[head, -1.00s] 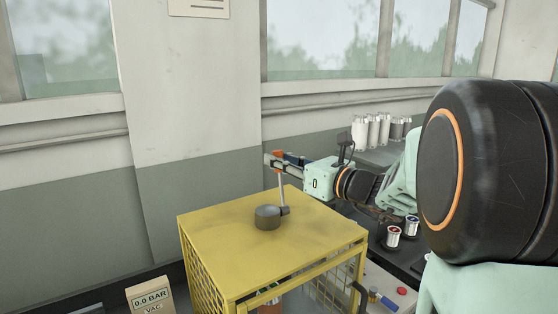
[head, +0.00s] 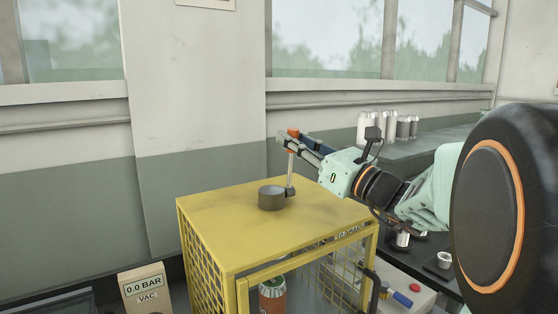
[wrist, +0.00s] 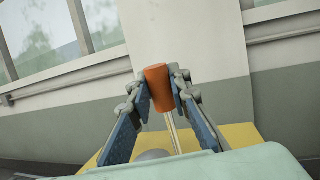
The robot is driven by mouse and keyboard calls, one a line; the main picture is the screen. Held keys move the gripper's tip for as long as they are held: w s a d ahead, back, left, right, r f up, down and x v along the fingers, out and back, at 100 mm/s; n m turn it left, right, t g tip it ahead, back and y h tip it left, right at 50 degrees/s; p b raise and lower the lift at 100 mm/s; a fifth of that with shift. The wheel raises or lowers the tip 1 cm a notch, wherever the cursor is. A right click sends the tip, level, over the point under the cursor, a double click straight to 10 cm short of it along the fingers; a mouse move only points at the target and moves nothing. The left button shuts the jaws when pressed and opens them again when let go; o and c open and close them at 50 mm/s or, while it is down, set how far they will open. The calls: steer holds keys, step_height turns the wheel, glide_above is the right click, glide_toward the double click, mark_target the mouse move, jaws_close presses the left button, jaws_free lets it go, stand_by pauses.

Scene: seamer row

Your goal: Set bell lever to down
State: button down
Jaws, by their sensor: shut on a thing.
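The bell lever is a thin metal rod with an orange-red knob (wrist: 157,83) on top. It stands nearly upright beside a dark grey round hub (head: 271,198) on the yellow cage's top (head: 255,225). My gripper (head: 291,136) reaches in from the right at the rod's upper end. In the wrist view its two blue-padded fingers (wrist: 160,90) close on the knob from both sides. The rod shows below the knob, and part of the hub is visible at the bottom, with the rest hidden by my gripper body.
The mesh-sided yellow cage holds an orange can (head: 272,296). A 0.0 BAR gauge box (head: 146,292) stands at lower left. Grey and white cans (head: 388,127) stand at the back right. A panel with a blue-handled control (head: 402,299) is at lower right. Space above the cage is open.

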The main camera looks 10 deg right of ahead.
steer(key=s+t+y+b, duration=0.1)
steer(key=b, duration=0.2)
steer(key=s+d+f+n+b, duration=0.1)
steer(key=b, duration=0.3)
steer(key=shift+s+t+y, duration=0.35)
steer(key=shift+t+y, duration=0.05)
steer(key=shift+s+d, duration=0.1)
steer(key=c, duration=1.8)
jaws_free()
steer(key=shift+r, duration=0.1)
steer(key=shift+o, duration=0.2)
steer(key=v, duration=1.2)
